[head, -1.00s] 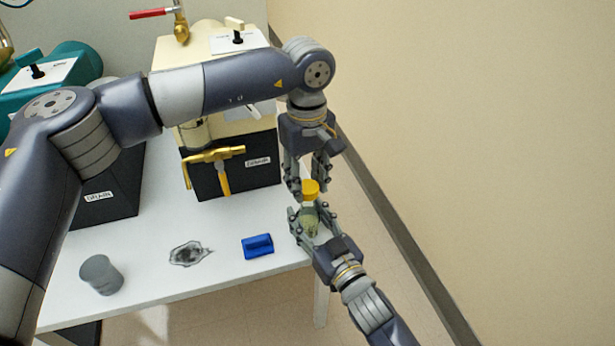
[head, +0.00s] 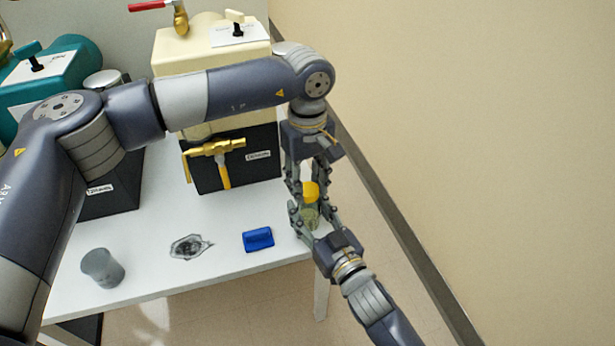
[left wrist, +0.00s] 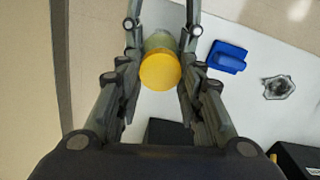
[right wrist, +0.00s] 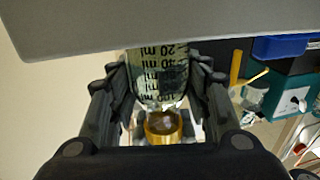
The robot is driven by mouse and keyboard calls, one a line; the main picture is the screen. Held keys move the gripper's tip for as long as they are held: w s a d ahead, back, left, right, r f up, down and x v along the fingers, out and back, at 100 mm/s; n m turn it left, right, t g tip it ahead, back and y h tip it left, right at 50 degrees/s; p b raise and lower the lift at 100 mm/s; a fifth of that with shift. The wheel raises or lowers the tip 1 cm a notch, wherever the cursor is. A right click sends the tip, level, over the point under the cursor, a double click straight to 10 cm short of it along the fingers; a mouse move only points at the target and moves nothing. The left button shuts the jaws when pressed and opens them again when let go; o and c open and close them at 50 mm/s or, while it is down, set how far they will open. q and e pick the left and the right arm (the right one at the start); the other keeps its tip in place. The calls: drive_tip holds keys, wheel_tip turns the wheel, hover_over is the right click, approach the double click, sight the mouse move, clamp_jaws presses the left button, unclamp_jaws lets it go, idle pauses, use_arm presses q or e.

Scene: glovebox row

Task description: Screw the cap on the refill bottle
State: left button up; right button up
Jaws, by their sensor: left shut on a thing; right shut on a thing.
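The refill bottle (head: 310,215) is a clear vessel with printed ml marks, upright in the head view. My right gripper (head: 308,212) is shut around its body from below; the marked bottle (right wrist: 157,72) fills the jaws in the right wrist view. The yellow cap (head: 310,191) is at the bottle's top, and shows round in the left wrist view (left wrist: 160,71). My left gripper (head: 308,187) points down from above and is shut on the cap, a finger on each side. How far the cap is seated on the thread cannot be told.
A blue block (head: 258,239), a dark-stained patch (head: 190,247) and a grey cup (head: 102,268) are on the white table (head: 215,272). Cream (head: 215,45) and teal (head: 55,70) machines with brass valves stand behind. A wall (head: 480,150) is on the right.

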use_arm(q)
drive_tip(key=shift+f, duration=0.55)
idle(0.5)
drive_tip(key=m, duration=0.7)
drive_tip(key=shift+d+m, duration=0.15)
drive_tip(key=shift+m, duration=0.15)
drive_tip(key=m, duration=0.9)
drive_tip(key=shift+d, duration=0.1)
drive_tip(key=o, duration=0.7)
